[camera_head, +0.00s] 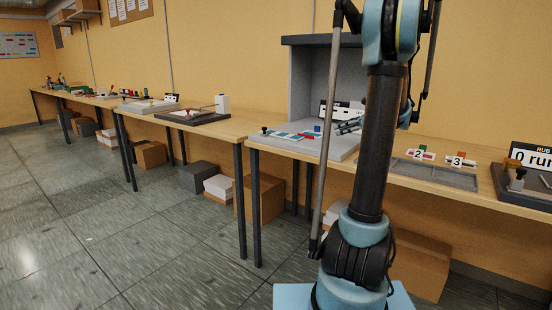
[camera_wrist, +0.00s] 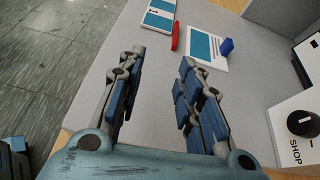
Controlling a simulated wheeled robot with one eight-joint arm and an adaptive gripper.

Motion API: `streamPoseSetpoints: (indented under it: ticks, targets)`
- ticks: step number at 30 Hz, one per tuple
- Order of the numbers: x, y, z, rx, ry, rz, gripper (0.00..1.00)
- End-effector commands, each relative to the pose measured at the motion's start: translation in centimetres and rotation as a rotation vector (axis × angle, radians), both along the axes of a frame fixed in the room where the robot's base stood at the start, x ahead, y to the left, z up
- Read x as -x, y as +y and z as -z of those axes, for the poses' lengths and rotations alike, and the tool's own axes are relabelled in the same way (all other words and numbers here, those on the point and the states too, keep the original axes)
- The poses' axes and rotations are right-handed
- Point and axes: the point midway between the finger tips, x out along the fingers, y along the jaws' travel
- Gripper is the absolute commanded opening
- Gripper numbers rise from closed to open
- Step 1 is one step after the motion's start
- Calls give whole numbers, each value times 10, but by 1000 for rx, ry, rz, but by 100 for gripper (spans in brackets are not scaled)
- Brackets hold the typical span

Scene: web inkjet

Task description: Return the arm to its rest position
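My arm (camera_head: 375,150) stands upright in the right half of the head view and hides part of the bench and booth behind it. In the wrist view my gripper (camera_wrist: 161,57) has its two blue-padded fingers spread apart, with only bare grey surface between them. It is above the grey work surface (camera_wrist: 143,100). Beyond the fingertips lie a white card with a teal panel (camera_wrist: 205,48), a red piece (camera_wrist: 175,37) and a blue piece (camera_wrist: 226,47). Another teal and white card marked 1 (camera_wrist: 160,14) lies farther off.
A grey booth (camera_head: 302,85) stands behind the work surface. A grey tray (camera_head: 430,175) is on the right bench. Cardboard boxes (camera_head: 262,198) sit under the benches; the left floor (camera_head: 80,220) is clear.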

Motion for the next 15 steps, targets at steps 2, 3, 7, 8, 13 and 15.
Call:
streamPoseSetpoints:
  ticks: [2,3,7,8,13,15]
  targets:
    - [6,-1,2,32,-10,-9,33]
    - [10,1,2,49,-17,-16,33]
    - [24,13,4,108,-38,-49,33]
    - [28,16,4,123,-44,-61,33]
    - [52,40,10,228,-83,-135,33]
    - [67,53,14,287,-105,-181,33]
